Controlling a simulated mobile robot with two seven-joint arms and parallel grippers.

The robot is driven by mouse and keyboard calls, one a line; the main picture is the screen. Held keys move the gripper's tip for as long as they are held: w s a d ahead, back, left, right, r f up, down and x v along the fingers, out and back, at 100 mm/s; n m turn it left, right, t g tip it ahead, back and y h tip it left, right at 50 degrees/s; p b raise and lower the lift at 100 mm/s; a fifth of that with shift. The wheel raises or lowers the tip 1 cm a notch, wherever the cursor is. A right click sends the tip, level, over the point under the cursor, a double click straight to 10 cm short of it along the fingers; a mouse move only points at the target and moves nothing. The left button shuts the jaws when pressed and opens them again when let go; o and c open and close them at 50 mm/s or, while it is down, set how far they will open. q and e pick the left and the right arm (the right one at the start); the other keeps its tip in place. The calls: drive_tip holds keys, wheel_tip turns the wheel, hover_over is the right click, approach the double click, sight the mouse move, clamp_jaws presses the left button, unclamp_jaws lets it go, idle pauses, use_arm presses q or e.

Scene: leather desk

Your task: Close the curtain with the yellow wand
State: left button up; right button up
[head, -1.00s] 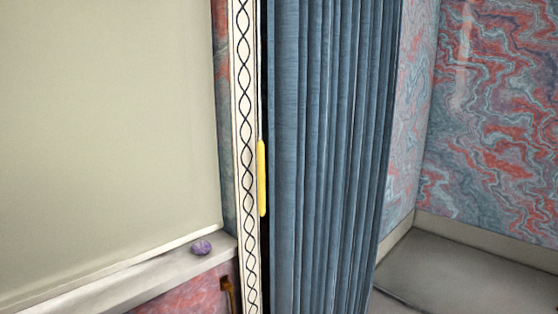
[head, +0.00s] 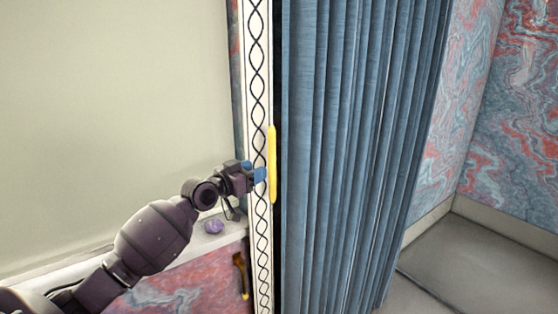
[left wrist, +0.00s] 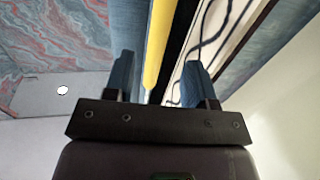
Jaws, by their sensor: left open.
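The yellow wand (head: 272,165) hangs upright at the left edge of the blue curtain (head: 350,130), beside the white patterned frame strip (head: 259,60). The curtain hangs in gathered folds. My left gripper (head: 262,175) is at the wand's left side at about its lower middle height. In the left wrist view the open fingers (left wrist: 158,85) are spread, and the yellow wand (left wrist: 160,45) runs between them, beyond the fingertips or in the gap; I cannot tell whether they touch it. The blue curtain also shows in the left wrist view (left wrist: 128,25). My right gripper is not in view.
A pale blind or panel (head: 110,100) fills the left. A small purple object (head: 213,226) sits on the ledge below it. A brown hanging handle (head: 241,275) is on the marbled wall beneath. Open floor (head: 490,255) lies to the right of the curtain.

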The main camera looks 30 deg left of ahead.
use_arm(q)
drive_tip(key=w+d, duration=0.2)
drive_tip(key=w, duration=0.7)
drive_tip(key=shift+p, duration=0.3)
clamp_jaws()
